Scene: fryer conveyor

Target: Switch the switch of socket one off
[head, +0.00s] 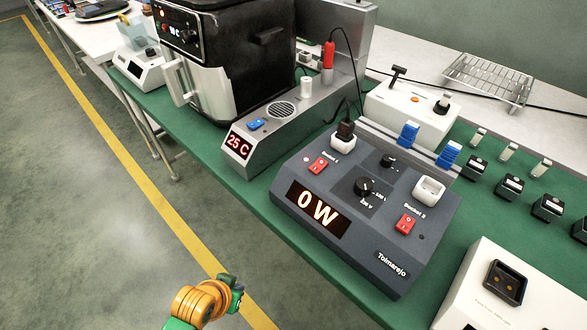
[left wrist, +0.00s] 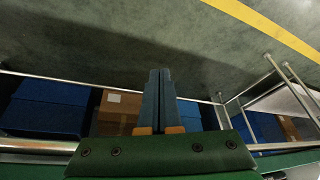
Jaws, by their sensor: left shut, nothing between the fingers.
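The dark grey power meter box (head: 285,203) stands on the green bench top. Its display (head: 318,209) reads 0 W. The red rocker switch of socket one (head: 318,165) is at the box's upper left, below a white socket (head: 343,143) with a black plug in it. I cannot tell its rocker position for sure. A second red switch (head: 406,223) sits by an empty white socket (head: 428,189). My left gripper (head: 235,286) is low in front of the bench, apart from the box. Its two fingers are together and empty in the left wrist view (left wrist: 160,98). My right gripper is not seen.
A grey unit (head: 262,137) showing 25 C and a black-and-silver fryer (head: 215,75) stand left of the box. A white device (head: 487,295) stands at right. In the left wrist view, cardboard (left wrist: 117,108) and blue boxes (left wrist: 45,105) sit under the bench. The floor in front is clear.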

